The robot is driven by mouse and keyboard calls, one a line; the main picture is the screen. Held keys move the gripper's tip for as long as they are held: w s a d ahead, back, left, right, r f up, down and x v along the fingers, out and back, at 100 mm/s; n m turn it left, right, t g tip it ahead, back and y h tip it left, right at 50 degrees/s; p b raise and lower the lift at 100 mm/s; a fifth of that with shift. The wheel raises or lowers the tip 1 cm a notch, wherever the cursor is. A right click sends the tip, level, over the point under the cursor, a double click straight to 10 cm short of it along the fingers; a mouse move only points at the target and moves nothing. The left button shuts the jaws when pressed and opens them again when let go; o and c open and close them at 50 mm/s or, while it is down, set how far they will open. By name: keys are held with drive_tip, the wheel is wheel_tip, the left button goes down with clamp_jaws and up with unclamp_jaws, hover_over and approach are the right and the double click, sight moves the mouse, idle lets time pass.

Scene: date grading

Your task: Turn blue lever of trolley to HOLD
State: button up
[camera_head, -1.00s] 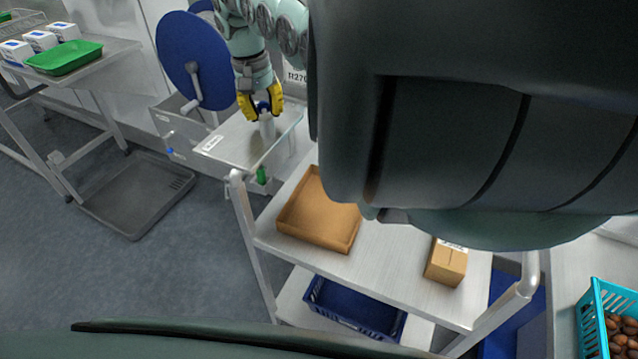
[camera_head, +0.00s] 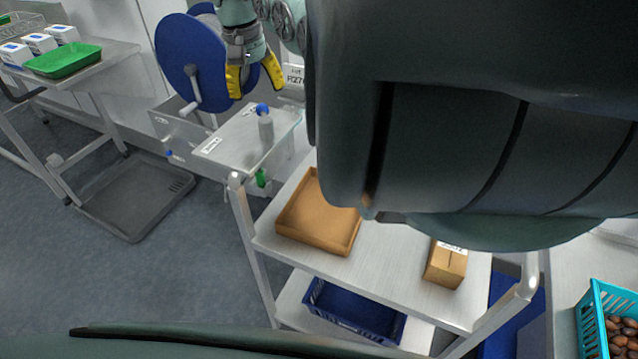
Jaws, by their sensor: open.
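My gripper (camera_head: 258,92), with yellow fingers, is open and empty. No HOLD mark can be read.
The trolley carries a brown tray (camera_head: 290,236) and a cardboard box (camera_head: 446,264), with a blue crate (camera_head: 350,325) below. A blue disc (camera_head: 190,60) stands behind the plate. A green tray (camera_head: 65,60) is on the left table.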

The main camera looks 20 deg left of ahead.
wheel_tip(320, 180, up, 6)
drive_tip(key=shift+s+a+r, duration=0.2)
drive_tip(key=shift+s+a, duration=0.1)
idle(0.4)
